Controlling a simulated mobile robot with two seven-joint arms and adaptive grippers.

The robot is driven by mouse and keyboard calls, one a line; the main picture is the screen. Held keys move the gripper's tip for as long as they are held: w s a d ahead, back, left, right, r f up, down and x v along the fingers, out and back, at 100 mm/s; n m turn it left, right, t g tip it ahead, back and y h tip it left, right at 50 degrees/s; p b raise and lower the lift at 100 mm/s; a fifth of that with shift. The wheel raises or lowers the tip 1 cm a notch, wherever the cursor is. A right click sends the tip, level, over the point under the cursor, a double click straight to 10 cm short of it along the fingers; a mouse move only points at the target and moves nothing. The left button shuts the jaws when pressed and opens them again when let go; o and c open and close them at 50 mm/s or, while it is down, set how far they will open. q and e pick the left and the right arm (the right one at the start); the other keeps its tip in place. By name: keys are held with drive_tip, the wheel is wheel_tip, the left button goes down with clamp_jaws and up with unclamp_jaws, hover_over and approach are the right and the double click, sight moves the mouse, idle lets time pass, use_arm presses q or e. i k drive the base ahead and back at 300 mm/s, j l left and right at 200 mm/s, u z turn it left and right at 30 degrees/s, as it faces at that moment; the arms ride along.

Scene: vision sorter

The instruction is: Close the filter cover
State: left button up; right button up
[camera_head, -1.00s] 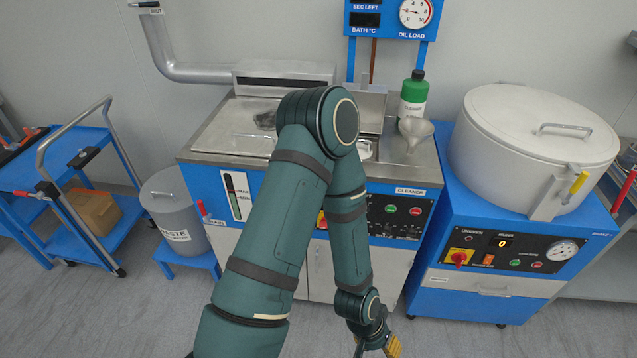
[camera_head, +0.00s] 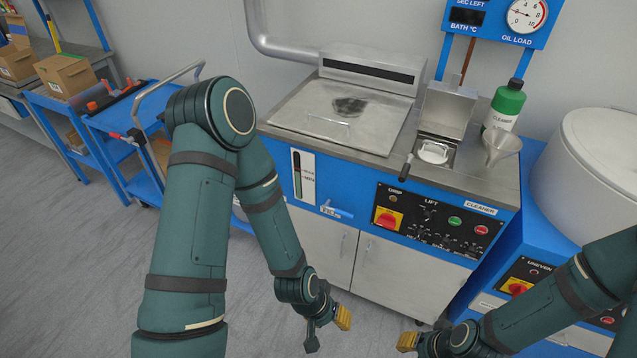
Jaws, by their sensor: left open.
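The filter cover (camera_head: 449,107) appears to be the small metal lid standing raised at the back of a square opening in the cleaner's steel top. A white, roughly square filter (camera_head: 433,152) shows in the opening below it. My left gripper (camera_head: 328,331) is open and empty, low in front of the cabinet doors, well below and left of the cover. My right gripper (camera_head: 412,342) is low near the bottom edge, below the cover. One yellow-tipped finger of it shows clearly, so its opening is unclear. Neither gripper touches the cover.
A black-handled lever (camera_head: 406,167) stands at the opening's front left. A funnel (camera_head: 501,146) and a green-capped cleaner bottle (camera_head: 503,108) stand to its right. A large closed tank lid (camera_head: 345,110) lies left. A white drum (camera_head: 590,170) is at right, a blue cart (camera_head: 120,118) at left.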

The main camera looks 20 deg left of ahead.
sight(447, 109)
drive_tip(key=i+l+u, duration=0.1)
drive_tip(key=l+u, duration=0.65)
drive_tip(key=u, duration=0.2)
drive_tip(key=l+u, duration=0.35)
drive_tip(key=l, duration=1.1)
drive_tip(key=k+l, duration=0.15)
drive_tip(key=l, duration=0.3)
drive_tip(key=i+u, duration=0.05)
